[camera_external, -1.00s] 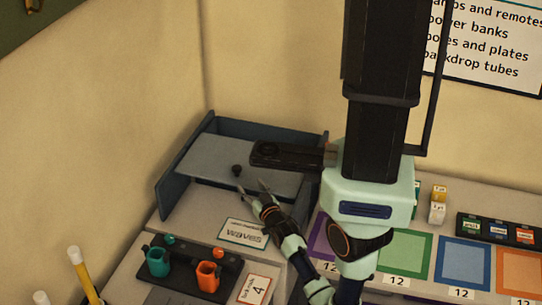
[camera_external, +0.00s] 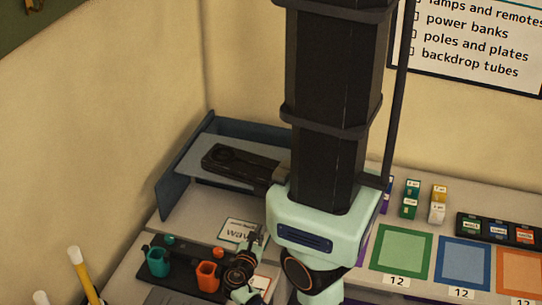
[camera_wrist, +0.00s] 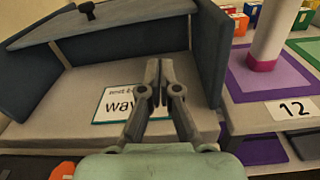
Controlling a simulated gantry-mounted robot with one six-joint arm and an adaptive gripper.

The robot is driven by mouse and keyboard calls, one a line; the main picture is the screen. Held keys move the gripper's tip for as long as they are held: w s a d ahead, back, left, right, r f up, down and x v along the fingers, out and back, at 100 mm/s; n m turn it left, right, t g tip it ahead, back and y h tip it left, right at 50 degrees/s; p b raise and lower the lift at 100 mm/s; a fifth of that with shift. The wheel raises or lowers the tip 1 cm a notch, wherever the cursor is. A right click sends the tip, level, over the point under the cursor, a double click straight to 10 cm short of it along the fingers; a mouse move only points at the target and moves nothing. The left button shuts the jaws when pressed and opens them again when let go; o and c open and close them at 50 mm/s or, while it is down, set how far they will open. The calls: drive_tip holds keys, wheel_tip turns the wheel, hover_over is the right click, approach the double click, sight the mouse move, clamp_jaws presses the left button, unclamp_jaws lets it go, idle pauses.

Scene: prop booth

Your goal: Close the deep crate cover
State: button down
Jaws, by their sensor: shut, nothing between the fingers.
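The deep crate has blue-grey walls (camera_external: 176,185), also seen in the wrist view (camera_wrist: 208,50). Its grey cover (camera_external: 200,150) lies over the back part, leaving the front part uncovered. In the wrist view the cover (camera_wrist: 120,14) is at the top, its front edge above the crate floor, with a small dark knob (camera_wrist: 87,9). In the external view my black arm part hides the knob and part of the cover. My gripper (camera_wrist: 159,68) is shut and empty, in front of the cover, apart from it.
A "waves" card (camera_wrist: 122,103) lies at the crate's front. A black holder with a teal cup (camera_external: 157,261) and an orange cup (camera_external: 208,275) stands in front. Coloured mats (camera_external: 402,252) and small boxes (camera_external: 438,206) are to the right. Yellow poles (camera_external: 83,270) stand front left.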

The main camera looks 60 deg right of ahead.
drive_tip(key=w+d+n+b, duration=0.1)
drive_tip(key=d+b, duration=0.1)
drive_tip(key=d, duration=1.1)
drive_tip(key=shift+w+d+r+h+b, duration=0.15)
drive_tip(key=shift+d+r+h+b, duration=0.2)
drive_tip(key=shift+d+r, duration=0.1)
drive_tip(key=d, duration=0.3)
drive_tip(key=w+d+b, duration=0.1)
drive_tip(key=d, duration=0.5)
drive_tip(key=shift+w+d, duration=0.15)
drive_tip(key=shift+d, duration=0.15)
drive_tip(key=shift+a, duration=0.1)
drive_tip(key=shift+a+r, duration=0.15)
drive_tip(key=shift+a, duration=0.2)
drive_tip(key=s+a+p, duration=0.2)
drive_tip(key=a+p, duration=0.1)
drive_tip(key=a, duration=1)
